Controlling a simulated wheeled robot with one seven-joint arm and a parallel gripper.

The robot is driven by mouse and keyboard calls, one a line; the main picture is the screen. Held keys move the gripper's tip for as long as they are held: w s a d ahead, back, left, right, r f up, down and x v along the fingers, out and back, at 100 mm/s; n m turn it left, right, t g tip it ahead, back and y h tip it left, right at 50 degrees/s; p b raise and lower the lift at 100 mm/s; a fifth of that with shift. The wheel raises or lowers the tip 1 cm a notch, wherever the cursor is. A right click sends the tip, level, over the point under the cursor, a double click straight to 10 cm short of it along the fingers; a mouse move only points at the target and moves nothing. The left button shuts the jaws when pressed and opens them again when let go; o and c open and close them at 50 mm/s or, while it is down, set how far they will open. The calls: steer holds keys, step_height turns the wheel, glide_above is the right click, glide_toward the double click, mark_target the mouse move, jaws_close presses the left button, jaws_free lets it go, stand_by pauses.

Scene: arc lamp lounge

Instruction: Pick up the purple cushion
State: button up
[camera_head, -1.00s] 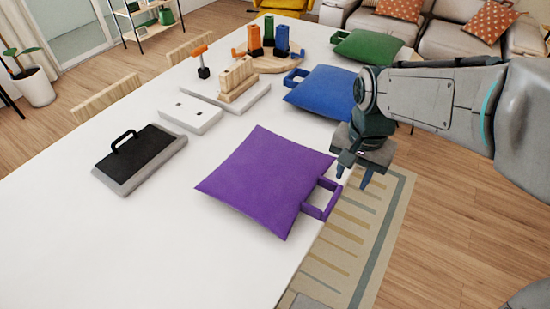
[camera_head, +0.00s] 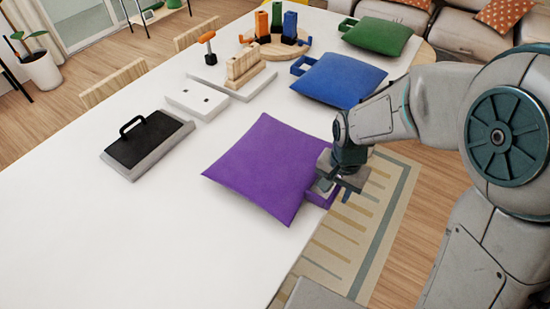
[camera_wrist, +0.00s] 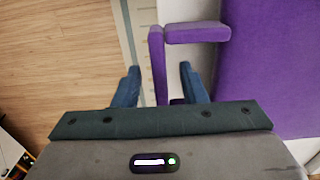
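The purple cushion (camera_head: 262,168) lies flat on the near part of the white table, with a square purple loop handle (camera_head: 320,197) on its right side, at the table edge. My gripper (camera_head: 338,190) is at that handle and hides part of it in the head view. In the wrist view my gripper (camera_wrist: 158,84) is open, with one blue finger on each side of the handle's outer bar (camera_wrist: 157,62). Gaps show between the bar and both fingers. The cushion (camera_wrist: 270,70) fills the right of the wrist view.
A blue cushion (camera_head: 338,80) and a green cushion (camera_head: 378,36) lie farther along the white table (camera_head: 90,235). A black board with a handle (camera_head: 147,145), white blocks (camera_head: 197,99) and a wooden rack (camera_head: 243,68) stand left and behind. The near table is clear.

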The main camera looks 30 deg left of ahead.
steer(key=shift+f, duration=1.35)
steer(key=shift+c, duration=0.4)
jaws_close()
steer(key=shift+r, duration=0.15)
